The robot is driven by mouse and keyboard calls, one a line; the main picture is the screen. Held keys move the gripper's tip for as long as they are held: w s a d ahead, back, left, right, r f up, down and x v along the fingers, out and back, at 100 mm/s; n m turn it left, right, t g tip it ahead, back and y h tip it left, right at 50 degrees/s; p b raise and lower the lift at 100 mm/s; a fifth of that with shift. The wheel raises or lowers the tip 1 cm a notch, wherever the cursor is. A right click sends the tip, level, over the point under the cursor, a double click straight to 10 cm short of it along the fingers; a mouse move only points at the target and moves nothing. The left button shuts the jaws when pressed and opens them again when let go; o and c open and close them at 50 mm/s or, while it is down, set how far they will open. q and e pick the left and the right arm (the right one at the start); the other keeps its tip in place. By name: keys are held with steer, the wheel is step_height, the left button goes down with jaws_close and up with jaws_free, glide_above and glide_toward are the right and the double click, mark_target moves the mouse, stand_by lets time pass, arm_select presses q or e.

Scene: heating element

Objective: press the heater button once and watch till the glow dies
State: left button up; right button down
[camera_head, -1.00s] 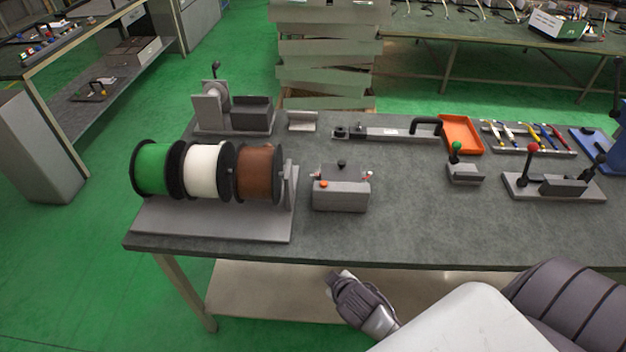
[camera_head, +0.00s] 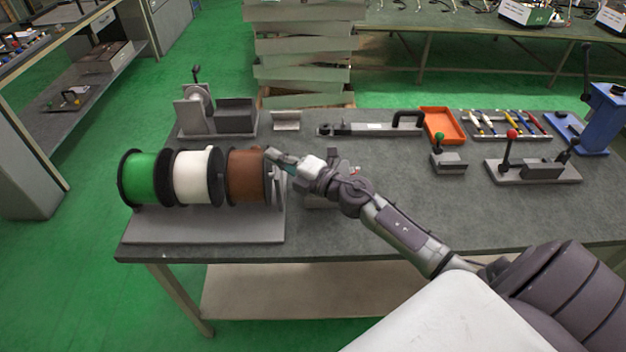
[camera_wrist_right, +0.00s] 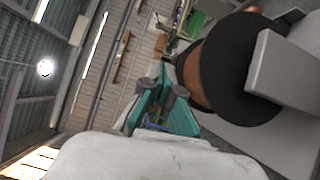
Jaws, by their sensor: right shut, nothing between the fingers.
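The small grey heater box (camera_head: 318,202) sits on the workbench, right of the spool rack. My right arm passes over it and hides most of it, including the orange button on its top. Whether the element glows cannot be seen. My right gripper (camera_head: 273,156) is shut and empty, up and left of the box, beside the brown spool (camera_head: 246,177) in the head view. In the right wrist view the closed teal fingers (camera_wrist_right: 166,88) show near the brown spool (camera_wrist_right: 218,62), with nothing between them. My left gripper is not in view.
The spool rack (camera_head: 200,230) with green (camera_head: 142,178) and white (camera_head: 195,174) spools stands at the left. A long black-handled fixture (camera_head: 370,128), an orange tray (camera_head: 442,125) and lever fixtures (camera_head: 535,170) stand behind and right. The bench's right front is clear.

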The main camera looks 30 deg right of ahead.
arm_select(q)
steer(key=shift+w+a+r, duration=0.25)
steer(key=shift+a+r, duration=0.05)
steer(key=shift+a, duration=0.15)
arm_select(e)
steer(key=d+f+n+g+h, duration=0.2)
steer(key=d+n+g, duration=0.7)
steer(key=d+n, duration=0.1)
steer(key=shift+w+d+g, duration=0.2)
steer(key=shift+d+g, duration=0.1)
steer(key=shift+d, duration=0.55)
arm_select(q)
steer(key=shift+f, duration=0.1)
arm_select(e)
steer(key=shift+f, duration=0.25)
arm_select(q)
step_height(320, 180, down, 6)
steer(key=b, duration=0.6)
arm_select(e)
step_height(320, 180, down, 9)
steer(key=shift+r, duration=0.2)
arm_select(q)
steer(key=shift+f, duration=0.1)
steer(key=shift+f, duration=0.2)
arm_select(e)
steer(key=shift+f, duration=0.4)
